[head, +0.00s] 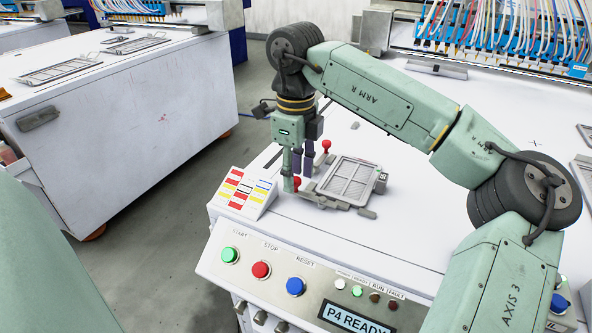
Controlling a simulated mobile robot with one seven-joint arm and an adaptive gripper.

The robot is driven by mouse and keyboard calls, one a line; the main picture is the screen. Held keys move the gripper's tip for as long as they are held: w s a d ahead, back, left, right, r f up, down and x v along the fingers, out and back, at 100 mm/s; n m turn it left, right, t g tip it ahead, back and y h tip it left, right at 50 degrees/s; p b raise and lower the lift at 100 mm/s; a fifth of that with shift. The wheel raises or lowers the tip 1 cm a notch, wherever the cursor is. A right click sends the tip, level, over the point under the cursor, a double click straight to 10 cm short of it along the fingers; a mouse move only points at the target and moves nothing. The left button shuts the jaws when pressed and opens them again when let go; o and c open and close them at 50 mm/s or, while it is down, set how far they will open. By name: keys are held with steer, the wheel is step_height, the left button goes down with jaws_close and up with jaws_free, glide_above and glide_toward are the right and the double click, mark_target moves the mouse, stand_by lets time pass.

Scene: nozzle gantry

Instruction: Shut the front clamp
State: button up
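A grey metal fixture with a framed mesh plate (349,181) lies on the white machine top. Two red-knobbed clamps stand at its left side. The front clamp's red knob (296,182) is at the near left corner, close to the front panel. The rear clamp's red knob (326,145) is farther back and stands upright. My gripper (299,175) points down just over and behind the front clamp, with its fingertips close to that knob. The fingers partly hide the clamp's lever. I cannot tell whether they touch it or how far apart they are.
A color-label block (247,193) stands just left of the front clamp. The front panel has green (229,254), red (261,270) and blue (295,287) buttons and a "P4 READY" display (354,319). A tube gantry (500,35) is behind. The top right of the fixture is mostly clear.

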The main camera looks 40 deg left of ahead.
steer(key=shift+f, duration=0.15)
steer(key=shift+c, duration=0.2)
jaws_close()
stand_by(0.7)
